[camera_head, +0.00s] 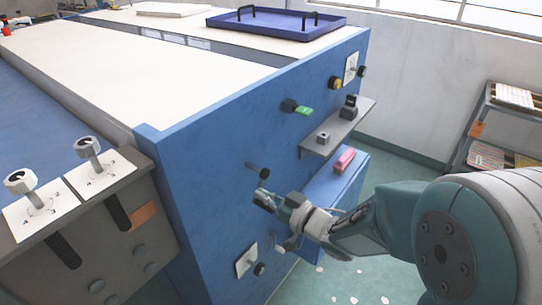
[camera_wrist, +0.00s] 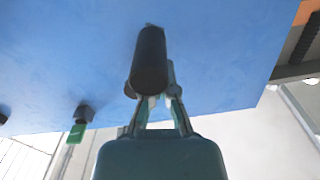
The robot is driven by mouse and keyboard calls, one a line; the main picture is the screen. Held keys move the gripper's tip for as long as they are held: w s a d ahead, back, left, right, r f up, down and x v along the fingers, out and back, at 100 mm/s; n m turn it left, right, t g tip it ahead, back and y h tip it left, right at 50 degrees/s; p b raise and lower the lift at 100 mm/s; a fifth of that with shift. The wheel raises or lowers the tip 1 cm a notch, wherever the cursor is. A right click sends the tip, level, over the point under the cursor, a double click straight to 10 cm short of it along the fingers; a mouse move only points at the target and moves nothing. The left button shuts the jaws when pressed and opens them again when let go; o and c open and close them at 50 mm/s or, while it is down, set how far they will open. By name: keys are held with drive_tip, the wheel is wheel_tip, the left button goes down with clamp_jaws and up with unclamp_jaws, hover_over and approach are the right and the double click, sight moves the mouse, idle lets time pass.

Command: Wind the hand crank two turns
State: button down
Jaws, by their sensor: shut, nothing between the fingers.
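A black cylindrical handle (camera_head: 258,171), which looks like the grip of the hand crank, sticks out from the blue side panel of the machine. In the wrist view the black handle (camera_wrist: 151,62) stands large in front of my fingertips and hides part of them. My gripper (camera_head: 263,197) is just below the handle in the head view, close to the blue panel. In the wrist view my gripper (camera_wrist: 153,98) has its fingers drawn together with nothing held. I cannot tell whether the fingers touch the handle. A crank arm is not clearly visible.
A green-handled switch (camera_head: 303,110) sits up and right on the panel. A grey shelf (camera_head: 337,130) with small blocks juts out at right, above a pink block (camera_head: 344,159). A white plate (camera_head: 246,260) with a knob is below my gripper. A blue tray (camera_head: 276,25) is on top.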

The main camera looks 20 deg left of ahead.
drive_tip(key=shift+w, duration=0.3)
drive_tip(key=shift+w+d+f, duration=0.15)
drive_tip(key=shift+w, duration=0.2)
drive_tip(key=shift+w+d+f, duration=0.1)
drive_tip(key=shift+w, duration=0.25)
drive_tip(key=shift+w+d, duration=0.3)
drive_tip(key=shift+w, duration=0.45)
drive_tip(key=shift+w+r, duration=0.1)
drive_tip(key=shift+w+d+r, duration=0.3)
drive_tip(key=shift+w, duration=0.35)
